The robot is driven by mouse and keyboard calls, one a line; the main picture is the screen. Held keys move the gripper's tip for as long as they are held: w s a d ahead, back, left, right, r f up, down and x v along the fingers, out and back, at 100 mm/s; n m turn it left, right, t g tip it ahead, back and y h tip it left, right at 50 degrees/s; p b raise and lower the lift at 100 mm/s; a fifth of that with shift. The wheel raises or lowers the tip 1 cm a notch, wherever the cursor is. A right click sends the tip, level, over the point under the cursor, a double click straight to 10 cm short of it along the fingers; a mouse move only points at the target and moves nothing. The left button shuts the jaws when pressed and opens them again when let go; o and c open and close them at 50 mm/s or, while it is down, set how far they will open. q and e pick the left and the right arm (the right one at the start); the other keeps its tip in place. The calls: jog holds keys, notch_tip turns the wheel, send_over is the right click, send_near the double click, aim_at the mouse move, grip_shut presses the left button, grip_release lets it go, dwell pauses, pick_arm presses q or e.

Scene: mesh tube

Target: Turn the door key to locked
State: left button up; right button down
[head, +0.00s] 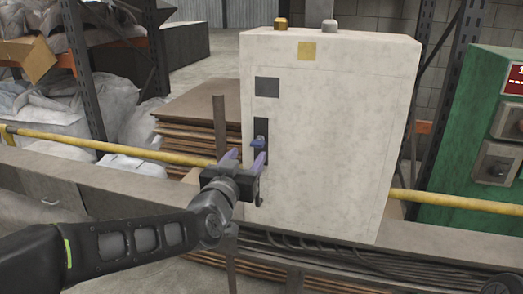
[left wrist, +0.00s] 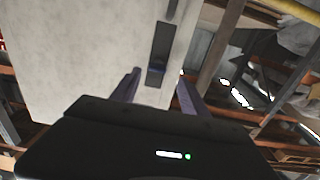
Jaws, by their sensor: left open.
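A pale cabinet (head: 330,140) stands in the middle of the head view. On the left of its front is a narrow dark lock plate (head: 261,127) with a small blue key (head: 259,141). My left gripper (head: 245,157) is open just in front of and below the key, its purple fingers pointing at the cabinet. In the left wrist view, the dark plate (left wrist: 161,45) and the blue key (left wrist: 157,69) show between and beyond the two fingers (left wrist: 157,88). The fingers look apart from the key. Exact depth is hard to tell. My right gripper does not show.
A yellow rail (head: 110,146) runs across at mid height, passing behind the cabinet. A green machine (head: 460,150) stands to the right. Stacked brown boards (head: 195,112) and wrapped sacks (head: 40,110) lie to the left. A grey ledge (head: 130,190) runs in front of the cabinet.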

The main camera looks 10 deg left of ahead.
aim_at(256, 146)
pick_arm(q)
jog(key=shift+w+d, duration=0.25)
jog(key=shift+w, duration=1.7)
jog(key=shift+w+d, duration=0.2)
jog(key=shift+w, duration=1.7)
jog(key=shift+c, duration=0.2)
grip_shut()
